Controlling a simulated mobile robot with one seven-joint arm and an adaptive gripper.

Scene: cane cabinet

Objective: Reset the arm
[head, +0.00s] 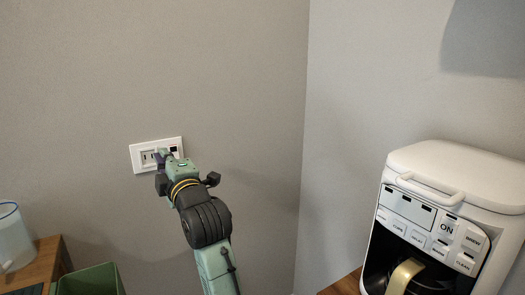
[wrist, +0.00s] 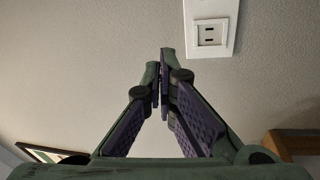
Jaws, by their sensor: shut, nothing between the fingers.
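My gripper (wrist: 161,72) is shut and empty, its fingertips together in the wrist view. In the head view my gripper (head: 162,156) reaches up toward a white wall plate (head: 141,147) and overlaps its right part. The plate has an outlet with slots, and a dark spot shows at its right. In the wrist view the wall plate (wrist: 229,18) is at the top right, to the right of the fingertips. I cannot tell whether the fingers touch the wall.
A white coffee maker (head: 455,170) with buttons stands at the right. A green bin (head: 92,281) and a wooden surface (head: 47,262) with a clear container (head: 12,240) are at the lower left. A framed picture (wrist: 50,153) shows at the wrist view's lower left. The upper wall is bare.

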